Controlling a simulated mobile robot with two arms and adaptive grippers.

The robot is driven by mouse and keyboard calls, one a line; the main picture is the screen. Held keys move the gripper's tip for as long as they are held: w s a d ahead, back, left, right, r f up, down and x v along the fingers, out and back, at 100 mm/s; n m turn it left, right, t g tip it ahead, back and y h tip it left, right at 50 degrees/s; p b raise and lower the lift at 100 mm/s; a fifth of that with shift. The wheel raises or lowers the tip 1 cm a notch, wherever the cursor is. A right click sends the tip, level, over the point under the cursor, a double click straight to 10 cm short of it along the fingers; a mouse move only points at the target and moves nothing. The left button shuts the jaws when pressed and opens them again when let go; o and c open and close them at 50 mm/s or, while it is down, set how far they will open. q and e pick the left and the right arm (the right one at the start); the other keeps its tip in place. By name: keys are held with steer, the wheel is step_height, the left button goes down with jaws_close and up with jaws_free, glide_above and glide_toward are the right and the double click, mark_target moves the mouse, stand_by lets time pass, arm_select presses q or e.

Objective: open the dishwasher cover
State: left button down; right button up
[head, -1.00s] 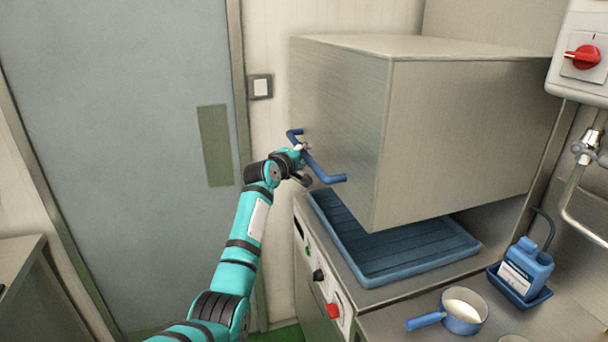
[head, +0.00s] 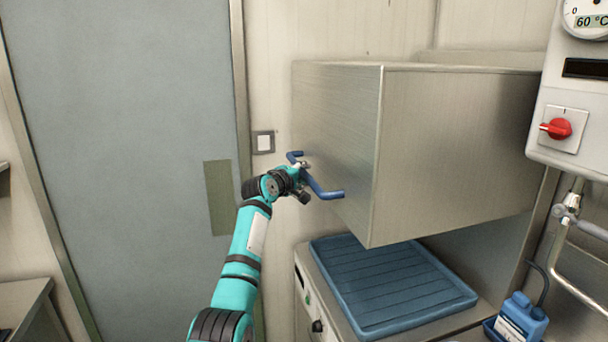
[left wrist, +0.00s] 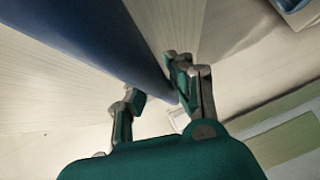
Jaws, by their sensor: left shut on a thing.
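The dishwasher cover (head: 450,140) is a large steel hood raised above the machine's base, with a wide gap under it. A blue bar handle (head: 325,192) runs across its left face. My left gripper (head: 303,173) is at the handle's middle, shut on it. The left wrist view shows the blue handle (left wrist: 110,40) passing between the two fingers (left wrist: 155,92). The blue rack (head: 390,285) lies on the base under the cover. My right gripper is not in view.
A control box with a red switch (head: 557,128) and pipes (head: 565,215) are at the right. A blue bottle (head: 520,318) stands at the lower right. A grey door (head: 130,150) is at the left, with a wall switch (head: 263,142) beside it.

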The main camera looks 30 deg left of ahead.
arm_select(q)
steer(key=c, duration=1.3)
jaws_free()
steer(key=shift+f, duration=0.2)
steer(key=shift+o, duration=0.7)
steer(key=shift+s, duration=0.1)
steer(key=s+r, duration=0.1)
steer(key=s, duration=1)
steer(key=shift+s+d+r, duration=0.35)
steer(key=shift+s+d, duration=0.05)
steer(key=shift+d, duration=0.05)
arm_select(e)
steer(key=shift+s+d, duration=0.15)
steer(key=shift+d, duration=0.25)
